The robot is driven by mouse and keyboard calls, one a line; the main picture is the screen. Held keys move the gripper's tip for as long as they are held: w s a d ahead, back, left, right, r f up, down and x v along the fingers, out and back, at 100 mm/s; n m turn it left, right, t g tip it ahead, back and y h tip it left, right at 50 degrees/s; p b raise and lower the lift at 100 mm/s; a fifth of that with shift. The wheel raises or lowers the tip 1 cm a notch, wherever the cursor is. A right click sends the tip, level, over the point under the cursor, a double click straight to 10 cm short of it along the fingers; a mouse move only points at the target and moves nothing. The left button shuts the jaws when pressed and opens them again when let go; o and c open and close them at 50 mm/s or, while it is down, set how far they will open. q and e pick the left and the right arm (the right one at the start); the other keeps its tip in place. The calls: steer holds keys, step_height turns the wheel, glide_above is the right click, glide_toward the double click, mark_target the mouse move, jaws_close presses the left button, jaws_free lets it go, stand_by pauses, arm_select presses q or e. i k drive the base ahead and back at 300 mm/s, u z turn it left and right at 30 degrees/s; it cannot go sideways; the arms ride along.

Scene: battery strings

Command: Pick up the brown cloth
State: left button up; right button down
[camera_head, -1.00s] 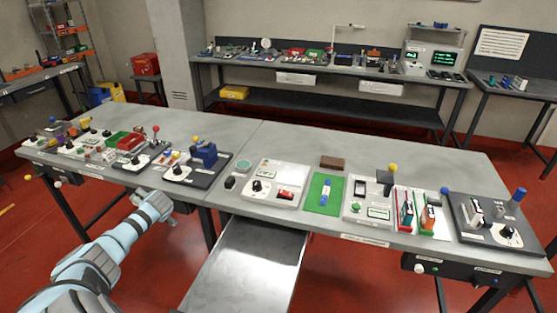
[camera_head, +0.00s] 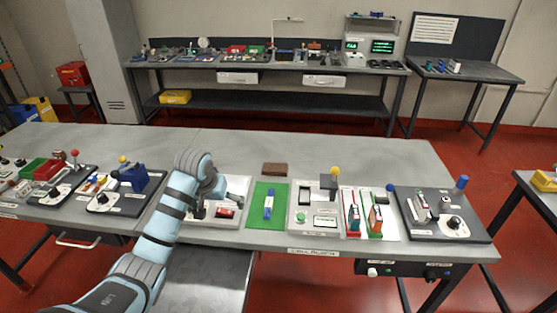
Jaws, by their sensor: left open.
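The brown cloth (camera_head: 274,169) is a small, flat rectangular block-like piece. It lies on the grey workbench (camera_head: 330,153) just behind the green mat (camera_head: 255,217), and nothing covers it. My left gripper (camera_head: 208,204) is over the white panel left of the mat, to the left of the cloth and nearer me. It is open, apart from the cloth, and its jaws show small and dark. My right gripper is not in view.
A blue-and-white battery cell (camera_head: 268,204) lies on the green mat. The bench behind the cloth is clear.

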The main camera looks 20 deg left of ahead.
mark_target(269, 168)
steer(key=z, duration=0.05)
steer(key=i, duration=1.1)
